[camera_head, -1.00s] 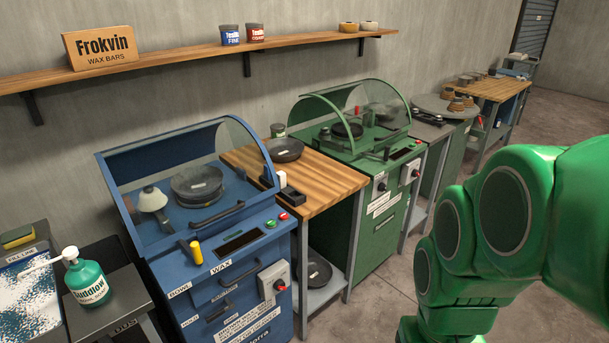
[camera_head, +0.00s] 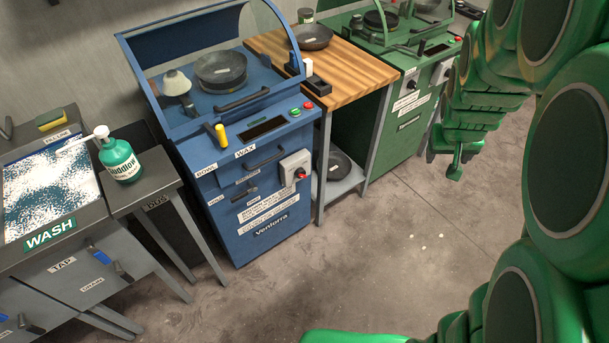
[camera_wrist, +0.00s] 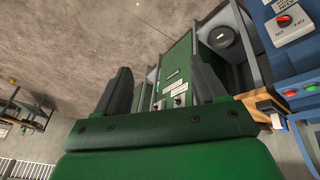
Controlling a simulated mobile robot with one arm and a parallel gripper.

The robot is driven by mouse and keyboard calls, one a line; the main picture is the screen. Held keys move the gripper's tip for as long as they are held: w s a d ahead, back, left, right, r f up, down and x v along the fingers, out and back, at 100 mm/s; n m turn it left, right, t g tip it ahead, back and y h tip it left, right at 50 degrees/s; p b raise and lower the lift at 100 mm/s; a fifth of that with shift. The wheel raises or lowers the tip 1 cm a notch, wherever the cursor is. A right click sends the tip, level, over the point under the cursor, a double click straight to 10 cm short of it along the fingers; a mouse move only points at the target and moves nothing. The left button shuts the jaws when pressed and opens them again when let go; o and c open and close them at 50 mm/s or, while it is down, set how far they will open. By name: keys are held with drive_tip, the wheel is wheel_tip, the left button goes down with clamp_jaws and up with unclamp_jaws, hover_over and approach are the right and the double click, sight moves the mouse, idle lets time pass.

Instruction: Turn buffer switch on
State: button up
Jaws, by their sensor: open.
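The blue machine (camera_head: 270,205) has a grey switch box with a red rotary knob (camera_head: 302,174) on its front right. This knob also shows in the wrist view (camera_wrist: 284,20), at upper right, with ON and OFF marks beside it. The green machine (camera_head: 385,120) carries similar switches (camera_head: 410,82); it shows upside down in the wrist view (camera_wrist: 177,68). Which machine is the buffer cannot be read. My gripper (camera_wrist: 163,78) is open and empty, with its two dark fingers apart, and touches neither switch.
A wooden-topped table (camera_head: 335,75) with a pan (camera_head: 312,37) stands between the machines. A wash station (camera_head: 50,190) and a green pump bottle (camera_head: 121,160) are at left. Open concrete floor (camera_head: 370,270) lies in front. My arm covers the right side of the head view.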

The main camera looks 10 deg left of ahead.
drive_tip(key=w+d+f+n+t, duration=0.25)
drive_tip(key=w+f, duration=0.25)
drive_tip(key=w, duration=0.5)
drive_tip(key=w+a+f+n+t+y, duration=0.1)
drive_tip(key=w+a+f+n+t, duration=0.2)
drive_tip(key=w+f, duration=0.55)
drive_tip(key=w+a+f+n+t+y, duration=0.1)
drive_tip(key=w+a+f+n, duration=0.2)
drive_tip(key=w+f+n, duration=0.35)
drive_tip(key=n+t+y, duration=0.3)
drive_tip(key=n+y, duration=0.3)
drive_tip(key=y, duration=0.3)
approach(301, 174)
drive_tip(key=w+d+f, duration=0.2)
drive_tip(key=w+d, duration=0.5)
drive_tip(key=s+a+f+y, duration=0.1)
drive_tip(key=s+a+y, duration=0.1)
drive_tip(key=s+a, duration=0.35)
drive_tip(key=x, duration=0.8)
drive_tip(key=shift+w+a+n+t, duration=0.15)
drive_tip(key=shift+a+n+t, duration=0.2)
drive_tip(key=shift+a+n, duration=0.05)
